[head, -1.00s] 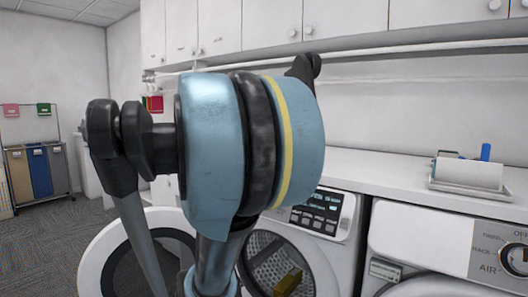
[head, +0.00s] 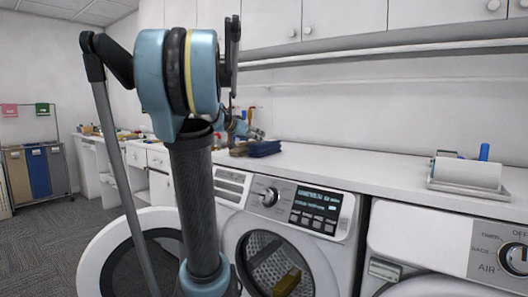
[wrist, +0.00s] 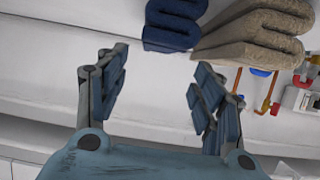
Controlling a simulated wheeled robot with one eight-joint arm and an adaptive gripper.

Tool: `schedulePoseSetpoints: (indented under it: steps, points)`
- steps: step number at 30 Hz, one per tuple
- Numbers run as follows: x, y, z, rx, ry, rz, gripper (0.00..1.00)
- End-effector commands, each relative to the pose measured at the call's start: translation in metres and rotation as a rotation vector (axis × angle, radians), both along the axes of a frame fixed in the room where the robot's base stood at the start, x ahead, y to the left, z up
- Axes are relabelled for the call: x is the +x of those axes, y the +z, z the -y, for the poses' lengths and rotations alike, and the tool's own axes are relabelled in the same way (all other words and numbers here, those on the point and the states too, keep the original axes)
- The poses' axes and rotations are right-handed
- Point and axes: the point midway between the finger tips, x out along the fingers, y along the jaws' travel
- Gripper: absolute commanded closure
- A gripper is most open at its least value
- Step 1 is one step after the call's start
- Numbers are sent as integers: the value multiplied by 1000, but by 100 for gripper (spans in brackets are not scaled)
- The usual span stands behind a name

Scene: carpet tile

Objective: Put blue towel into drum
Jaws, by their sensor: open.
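The blue towel (head: 264,148) lies folded on the white counter above the front-loading machine. In the wrist view the blue towel (wrist: 174,24) is at the top centre, beyond my fingertips and apart from them. My gripper (wrist: 156,66) is open and empty. In the head view my gripper (head: 256,133) is small, just above and behind the blue towel, partly hidden by my arm. The drum (head: 262,262) shows through the round opening of the machine below the counter. A yellowish item (head: 287,284) is inside the drum.
A folded beige towel (wrist: 256,32) lies right beside the blue one in the wrist view. The machine's round door (head: 95,262) stands open at the left. A paper roll on a tray (head: 466,175) stands on the counter at right. Counter between is clear.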

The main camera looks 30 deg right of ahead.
Motion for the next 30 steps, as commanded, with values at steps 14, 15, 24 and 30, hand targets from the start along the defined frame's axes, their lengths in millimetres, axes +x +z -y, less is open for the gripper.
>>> schedulePoseSetpoints:
  steps: [14,15,24,30]
  points:
    - [20,-22,49,1,0,0,38]
    - [21,-23,50,1,1,0,38]
    - [29,-29,66,0,-1,-2,38]
    - [39,-37,87,1,0,0,38]
